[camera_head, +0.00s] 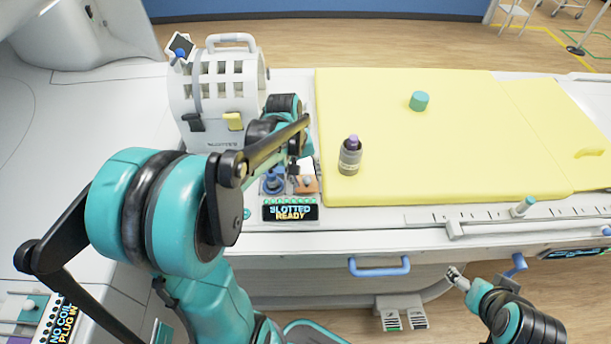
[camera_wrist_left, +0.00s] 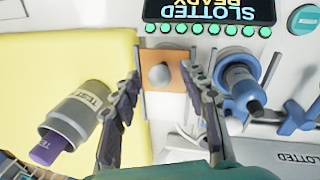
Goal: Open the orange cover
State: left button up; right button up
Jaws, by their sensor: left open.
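The orange cover (camera_head: 308,185) is a small flat plate on the panel at the near left corner of the yellow pad, partly hidden by my left gripper in the head view. In the left wrist view the orange cover (camera_wrist_left: 180,101) lies flat and bears a round grey knob (camera_wrist_left: 160,75). My left gripper (camera_wrist_left: 163,82) is open, its two fingers on either side of the knob. I cannot tell how high the fingertips are above it. My left gripper (camera_head: 302,168) points down over the panel in the head view. My right gripper (camera_head: 454,274) is low at the right; its jaws are too small to judge.
A blue plug (camera_head: 272,183) stands beside the cover, above a display (camera_head: 290,210) reading "SLOTTED READY". A grey bottle (camera_head: 350,158) with a purple cap and a teal cylinder (camera_head: 419,101) stand on the yellow pad (camera_head: 450,150). A white slotted coil (camera_head: 217,100) stands behind.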

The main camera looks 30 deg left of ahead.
pick_arm(q)
grip_shut()
jog(key=w+a, duration=0.1)
jog(key=w, duration=0.1)
jog(key=w+a, duration=0.1)
jog(key=w, duration=0.1)
jog(key=w+a, duration=0.1)
jog(key=shift+w+a, duration=0.25)
jog(key=shift+w, duration=0.15)
grip_release()
jog(key=shift+r, duration=0.1)
